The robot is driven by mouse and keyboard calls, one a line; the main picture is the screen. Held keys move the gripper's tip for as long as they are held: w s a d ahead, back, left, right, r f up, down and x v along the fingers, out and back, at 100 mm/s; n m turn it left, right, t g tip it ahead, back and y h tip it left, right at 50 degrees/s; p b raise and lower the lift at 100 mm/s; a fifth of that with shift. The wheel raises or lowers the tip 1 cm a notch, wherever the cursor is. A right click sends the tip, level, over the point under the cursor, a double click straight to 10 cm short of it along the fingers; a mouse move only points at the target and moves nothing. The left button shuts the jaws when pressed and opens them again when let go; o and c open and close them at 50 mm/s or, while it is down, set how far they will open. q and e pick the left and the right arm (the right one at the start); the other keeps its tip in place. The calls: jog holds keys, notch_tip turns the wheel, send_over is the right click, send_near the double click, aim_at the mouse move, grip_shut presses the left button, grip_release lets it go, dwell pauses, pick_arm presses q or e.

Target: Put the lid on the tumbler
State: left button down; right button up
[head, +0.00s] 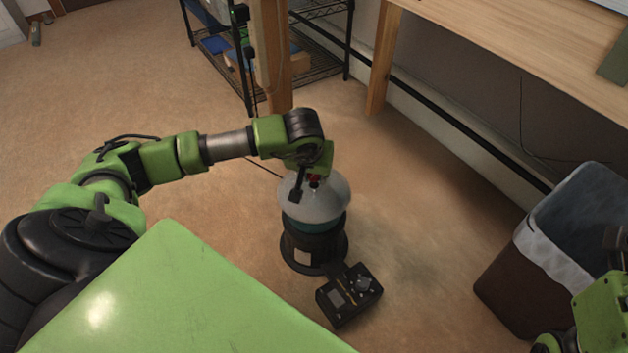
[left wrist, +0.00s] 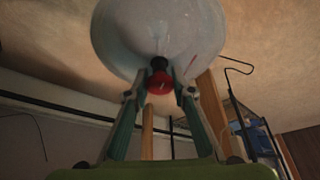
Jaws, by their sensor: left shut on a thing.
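The lid (head: 321,204) is a translucent whitish dome with a red knob at its top. My left gripper (head: 308,184) is shut on that knob from above. In the left wrist view the lid (left wrist: 160,35) fills the top middle, with the red knob (left wrist: 160,84) between the fingertips (left wrist: 160,95). The tumbler (head: 316,243) stands on the floor directly below the lid, with a teal bowl on a round black base. The lid covers the bowl's opening and looks about level. I cannot tell whether its rim touches the bowl. My right arm shows only in part at the lower right edge.
A black control box (head: 349,295) with a knob lies on the floor against the tumbler's front. A brown bin (head: 510,280) with a white liner stands at right. A wooden table (head: 510,45) and wire shelf (head: 320,70) are behind. Open carpet lies left of the tumbler.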

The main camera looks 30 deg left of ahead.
pick_arm(q)
jog(key=shift+f, duration=0.15)
jog(key=c, duration=1.7)
grip_release()
